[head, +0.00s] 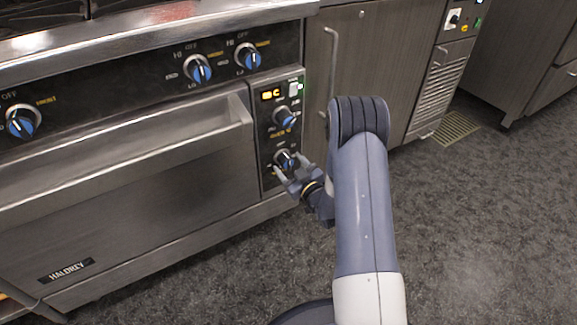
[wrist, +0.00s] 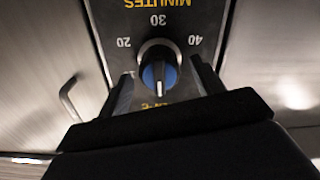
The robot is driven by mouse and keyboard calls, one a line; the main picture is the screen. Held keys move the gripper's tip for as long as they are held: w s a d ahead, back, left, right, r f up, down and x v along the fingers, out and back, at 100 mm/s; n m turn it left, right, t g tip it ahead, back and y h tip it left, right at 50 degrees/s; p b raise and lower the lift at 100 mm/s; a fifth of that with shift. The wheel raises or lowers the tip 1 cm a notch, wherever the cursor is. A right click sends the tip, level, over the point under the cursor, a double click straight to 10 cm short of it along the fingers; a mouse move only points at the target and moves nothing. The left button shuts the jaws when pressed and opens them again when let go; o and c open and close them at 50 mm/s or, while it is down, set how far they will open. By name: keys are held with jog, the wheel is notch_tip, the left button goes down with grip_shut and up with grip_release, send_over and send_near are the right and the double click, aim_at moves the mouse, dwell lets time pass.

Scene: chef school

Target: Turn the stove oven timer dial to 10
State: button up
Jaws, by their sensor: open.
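The timer dial (wrist: 158,72), a round black knob with a blue face and white pointer line, is on the oven's control panel. In the wrist view the labels 20, 30, 40 and MINUTES appear upside down around it, and the pointer points down, away from the 30. The number 10 is not readable. In the head view the dial (head: 284,158) is the lowest knob on the panel. My gripper (head: 290,166) is open, one finger on each side of the dial; in the wrist view its fingers (wrist: 161,70) show gaps to the knob.
The oven door handle (head: 130,165) juts out at the left. A cabinet with a vertical handle (head: 332,75) stands right of the oven. The floor is clear.

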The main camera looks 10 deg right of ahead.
jog(key=shift+w+a, duration=0.15)
jog(key=shift+w, duration=0.35)
jog(key=c, duration=1)
jog(key=shift+o, duration=0.2)
jog(key=shift+m, duration=0.4)
jog(key=m+b, duration=0.2)
jog(key=m, duration=0.2)
jog(key=shift+m, duration=0.3)
jog(key=m, duration=0.6)
jog(key=shift+m, duration=0.3)
